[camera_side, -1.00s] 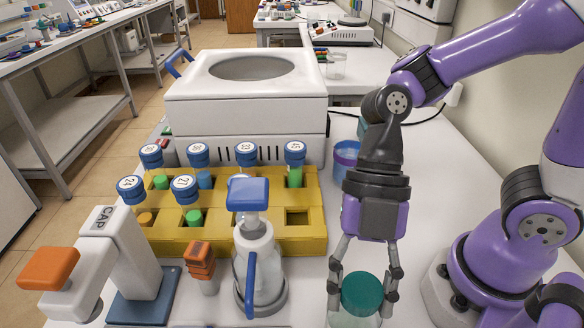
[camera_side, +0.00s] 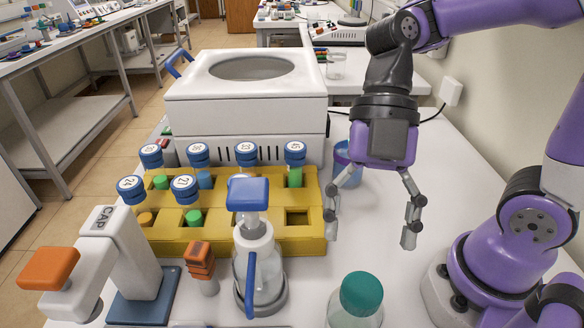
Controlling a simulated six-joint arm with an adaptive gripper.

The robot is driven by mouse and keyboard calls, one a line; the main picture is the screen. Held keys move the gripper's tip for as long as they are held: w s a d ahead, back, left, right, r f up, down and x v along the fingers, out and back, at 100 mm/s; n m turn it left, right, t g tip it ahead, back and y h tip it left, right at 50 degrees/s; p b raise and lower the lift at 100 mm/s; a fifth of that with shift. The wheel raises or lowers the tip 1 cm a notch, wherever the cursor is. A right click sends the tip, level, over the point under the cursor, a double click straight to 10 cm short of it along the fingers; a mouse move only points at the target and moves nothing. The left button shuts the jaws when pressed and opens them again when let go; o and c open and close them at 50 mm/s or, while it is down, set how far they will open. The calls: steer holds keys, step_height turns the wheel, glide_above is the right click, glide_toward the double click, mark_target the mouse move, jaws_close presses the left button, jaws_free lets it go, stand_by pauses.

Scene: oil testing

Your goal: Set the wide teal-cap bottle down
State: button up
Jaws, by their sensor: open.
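The wide bottle with the teal cap (camera_side: 361,293) stands upright on the white table at the bottom of the view, right of centre. Its clear body (camera_side: 352,319) is cut off by the lower picture edge. My gripper (camera_side: 370,228) is open and empty. It hangs above and behind the bottle, with its fingers spread wide and apart from the cap.
A yellow rack (camera_side: 225,240) with several numbered blue-capped tubes stands to the left. A blue-topped dispenser bottle (camera_side: 256,262) stands before it. A CAP stand (camera_side: 122,250) is at the left front. A white centrifuge (camera_side: 245,112) and a blue cup (camera_side: 347,158) are behind.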

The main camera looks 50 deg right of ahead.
steer(key=w+d+m+t+h, duration=0.2)
steer(key=d+m, duration=0.5)
steer(key=m, duration=0.5)
steer(key=w+d+m+t+h, duration=0.3)
steer(key=d+m+t, duration=0.3)
steer(key=m, duration=0.6)
steer(key=shift+w+d+r+m+t+h, duration=0.35)
steer(key=shift+w+t, duration=0.25)
steer(key=shift+w, duration=0.3)
